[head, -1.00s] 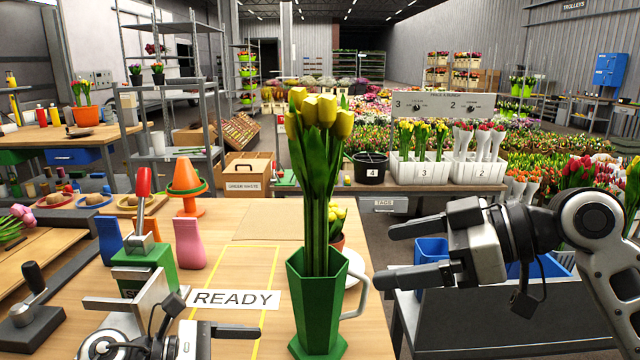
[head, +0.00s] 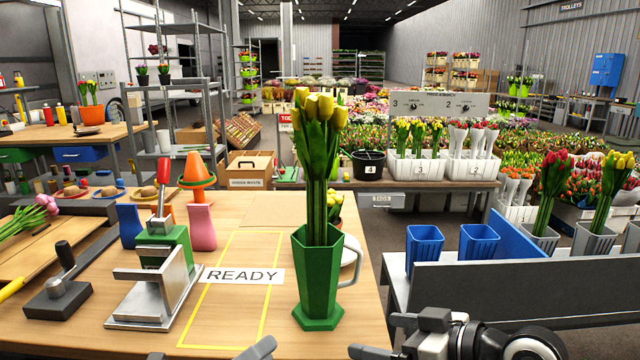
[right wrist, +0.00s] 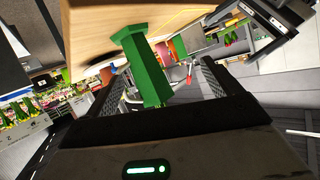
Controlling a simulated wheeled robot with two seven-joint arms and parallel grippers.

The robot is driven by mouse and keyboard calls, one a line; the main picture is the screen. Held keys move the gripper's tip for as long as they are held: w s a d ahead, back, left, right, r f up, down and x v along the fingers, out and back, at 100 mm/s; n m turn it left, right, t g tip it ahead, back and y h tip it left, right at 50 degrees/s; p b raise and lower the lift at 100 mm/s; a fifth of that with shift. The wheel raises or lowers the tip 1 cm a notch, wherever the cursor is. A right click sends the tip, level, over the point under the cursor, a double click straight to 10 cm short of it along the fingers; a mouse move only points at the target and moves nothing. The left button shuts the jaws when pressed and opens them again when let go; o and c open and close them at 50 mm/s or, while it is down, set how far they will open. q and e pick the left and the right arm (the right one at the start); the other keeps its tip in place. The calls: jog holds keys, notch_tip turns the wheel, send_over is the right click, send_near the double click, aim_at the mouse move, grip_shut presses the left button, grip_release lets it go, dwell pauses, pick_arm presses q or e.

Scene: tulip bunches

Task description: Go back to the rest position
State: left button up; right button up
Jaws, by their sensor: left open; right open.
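My left gripper (head: 208,354) shows only as fingertips at the bottom edge of the head view, spread apart and empty. My right gripper (head: 378,335) is low at the table's front right, open, with nothing between its fingers and clear of the vase. In the right wrist view the green vase (right wrist: 145,65) appears beyond the open fingers, not touching them.
A READY label (head: 242,276) and yellow outline lie left of the vase. A metal press with a red handle (head: 164,185) and a dark lever tool (head: 58,285) stand further left. A grey bench with blue buckets (head: 424,250) and tulips is at right.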

pick_arm(q)
jog(key=s+a+f+n+y, duration=0.1)
jog(key=s+f+n+y, duration=0.3)
jog(key=n, duration=0.6)
jog(key=s+a+f+n+g+y, duration=0.1)
jog(key=s+a+f+n+y, duration=0.1)
jog(key=s+f+n+y, duration=0.2)
jog(key=s+a+f+n+g+y, duration=0.1)
jog(key=s+f+n+y, duration=0.3)
jog(key=f+n, duration=0.5)
jog(key=s+n+p, duration=0.1)
jog(key=s+n, duration=0.1)
jog(key=n, duration=0.7)
jog(key=shift+a, duration=0.4)
pick_arm(e)
jog(key=s+d+f+m+t+h, duration=0.1)
jog(key=s+d+f+m+h, duration=0.1)
jog(key=s+f, duration=0.6)
jog(key=s+d+f+m+t+h, duration=0.1)
jog(key=s+f+m+h, duration=0.2)
jog(key=s+f, duration=0.6)
jog(key=shift+d+f+m+h, duration=0.4)
jog(key=shift+f+h, duration=0.45)
jog(key=shift+h, duration=0.05)
